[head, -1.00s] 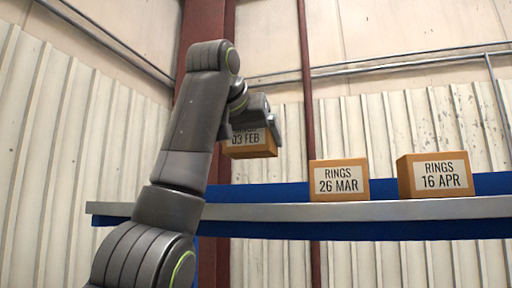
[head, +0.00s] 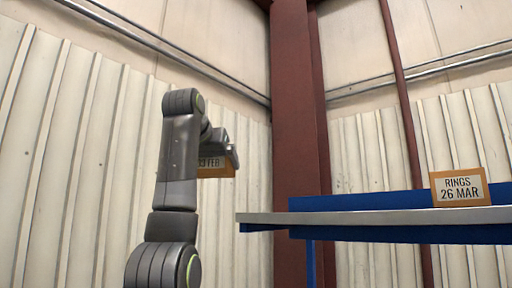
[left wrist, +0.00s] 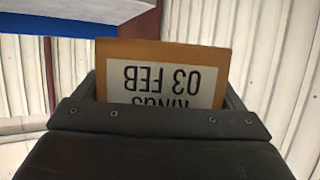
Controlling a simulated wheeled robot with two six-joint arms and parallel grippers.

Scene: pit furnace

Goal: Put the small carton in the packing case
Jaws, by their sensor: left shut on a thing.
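A small orange-brown carton (head: 215,168) with a white label reading "03 FEB" is held up in the air in the head view. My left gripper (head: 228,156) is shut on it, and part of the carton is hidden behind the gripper. In the left wrist view the carton (left wrist: 165,58) sits between the jaws, its label "RINGS 03 FEB" upside down and its lower edge covered. The packing case is not in view. My right gripper is not in view.
A grey-edged shelf with a blue back (head: 380,216) stands at the right. Another carton, "RINGS 26 MAR" (head: 459,187), rests on it. A dark red column (head: 300,110) stands behind the shelf's left end. Space around the held carton looks clear.

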